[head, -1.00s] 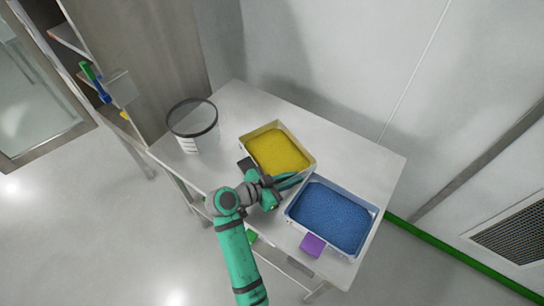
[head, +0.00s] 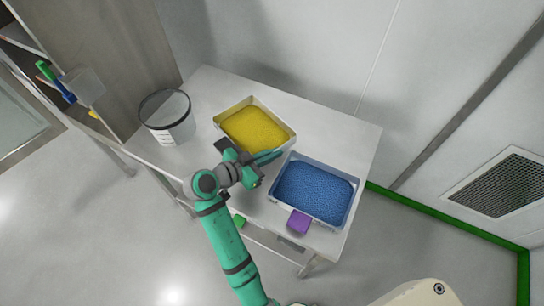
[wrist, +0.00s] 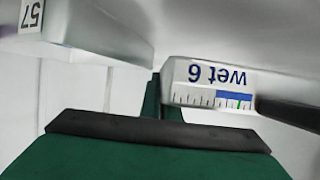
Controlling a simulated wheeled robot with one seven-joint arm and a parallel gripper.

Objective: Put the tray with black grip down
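The tray with black grip (head: 288,146) is a pale tray filled with yellow material on the table. Its black grip (head: 224,144) sticks out on the near-left side, partly behind my arm. My gripper (head: 268,160) is beside its near side, with teal fingers pointing into the gap towards the blue-filled tray. In the wrist view, a tray wall with an upside-down "wet 6" label (wrist: 212,82) has a black grip (wrist: 295,113) at its right. The finger gap is hidden.
A tray of blue granules (head: 350,203) with a purple grip (head: 298,222) stands at the right of the white table (head: 335,128). A clear dark-rimmed container (head: 166,118) stands at the left. A wall is behind. The table's back right is bare.

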